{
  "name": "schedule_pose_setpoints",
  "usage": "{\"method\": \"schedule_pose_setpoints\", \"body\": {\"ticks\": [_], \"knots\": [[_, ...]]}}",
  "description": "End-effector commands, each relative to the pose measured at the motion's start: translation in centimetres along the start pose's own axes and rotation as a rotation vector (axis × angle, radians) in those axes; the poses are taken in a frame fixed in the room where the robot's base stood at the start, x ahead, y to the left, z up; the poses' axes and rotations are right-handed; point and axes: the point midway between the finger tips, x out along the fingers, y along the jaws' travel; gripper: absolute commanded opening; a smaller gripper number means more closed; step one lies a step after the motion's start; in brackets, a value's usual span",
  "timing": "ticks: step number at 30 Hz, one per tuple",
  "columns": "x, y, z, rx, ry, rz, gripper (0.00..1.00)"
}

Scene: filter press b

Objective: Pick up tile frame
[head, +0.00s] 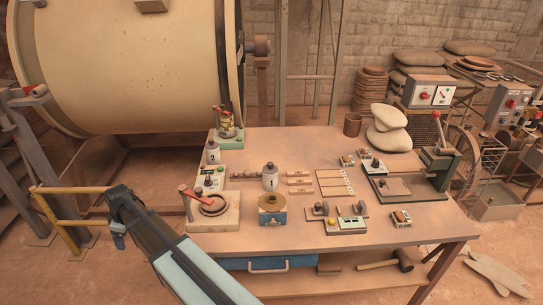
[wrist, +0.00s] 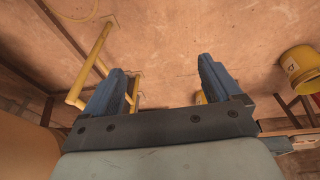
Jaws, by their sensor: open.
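A flat tan slatted frame (head: 335,183), which looks like the tile frame, lies on the middle of the workbench (head: 260,148) in the head view. Small tan slabs (head: 299,183) lie just left of it. My gripper (head: 118,236) is off the bench's left side, well apart from the frame. The frame is not seen in the wrist view.
A grey canister (head: 270,177), a blue box with a round top (head: 272,210) and a press (head: 415,180) stand around the frame. Yellow railing (head: 65,190) is beside my gripper. A yellow bucket (wrist: 303,68) is at right in the wrist view.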

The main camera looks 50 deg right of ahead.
Motion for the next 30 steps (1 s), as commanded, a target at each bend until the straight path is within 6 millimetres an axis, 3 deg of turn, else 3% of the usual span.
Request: {"method": "schedule_pose_setpoints", "body": {"ticks": [1,9,17,20,23,30], "knots": [[-1.7,1.2,-1.8,-0.024,0.024,0.018,0.92],[-10.8,5.6,-8.4,-0.159,0.129,0.105,0.92],[-18.5,9.4,-11.6,-0.233,0.196,0.18,0.92],[-21.6,12.0,-11.2,-0.229,0.211,0.213,0.92],[-23.6,15.0,-9.1,-0.188,0.213,0.237,0.92],[-25.5,21.6,-1.2,-0.027,0.191,0.264,0.92]]}}
